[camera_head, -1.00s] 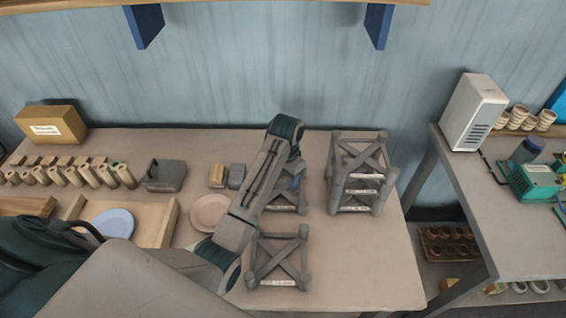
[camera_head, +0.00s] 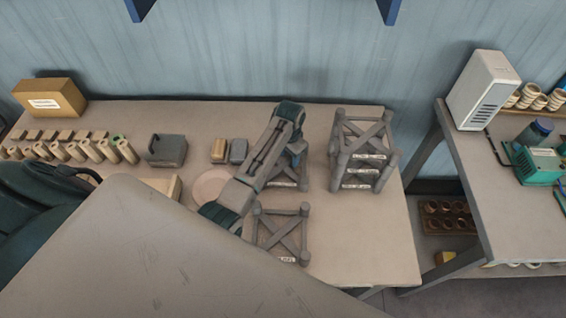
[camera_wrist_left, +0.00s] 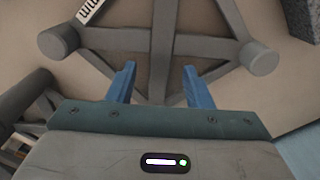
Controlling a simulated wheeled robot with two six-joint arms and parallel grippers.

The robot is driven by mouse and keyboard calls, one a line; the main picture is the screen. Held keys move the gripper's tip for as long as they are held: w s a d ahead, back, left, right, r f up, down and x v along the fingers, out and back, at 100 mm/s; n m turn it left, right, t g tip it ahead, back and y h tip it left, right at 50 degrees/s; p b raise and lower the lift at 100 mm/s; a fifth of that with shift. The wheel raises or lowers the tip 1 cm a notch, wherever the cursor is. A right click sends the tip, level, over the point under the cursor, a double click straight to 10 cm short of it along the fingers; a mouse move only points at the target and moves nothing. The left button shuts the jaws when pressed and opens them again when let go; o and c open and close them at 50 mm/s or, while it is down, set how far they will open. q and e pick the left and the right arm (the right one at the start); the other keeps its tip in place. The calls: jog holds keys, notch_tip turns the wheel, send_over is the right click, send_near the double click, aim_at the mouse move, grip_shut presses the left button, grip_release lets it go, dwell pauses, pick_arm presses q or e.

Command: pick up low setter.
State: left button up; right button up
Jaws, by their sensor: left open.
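A low grey setter, a frame with crossed bars and round corner posts, stands at the middle back of the table; its labelled front bar (camera_head: 284,184) shows below my left gripper (camera_head: 297,158). In the left wrist view my left gripper (camera_wrist_left: 159,68) is open, its two blue fingers on either side of a grey bar of the setter (camera_wrist_left: 163,40). I cannot tell whether they touch it. A second low setter (camera_head: 281,232) stands nearer the front. A taller stack of such frames (camera_head: 362,150) stands to the right. My right gripper is not in view.
A pinkish plate (camera_head: 211,186), two small blocks (camera_head: 228,151) and a dark grey box (camera_head: 166,150) lie to the left. Several tan cylinders (camera_head: 85,150) line the far left. The table is bare at front right (camera_head: 365,240). My own large grey part hides the front left.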

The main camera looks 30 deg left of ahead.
pick_arm(q)
jog(key=shift+f, duration=1.35)
grip_shut()
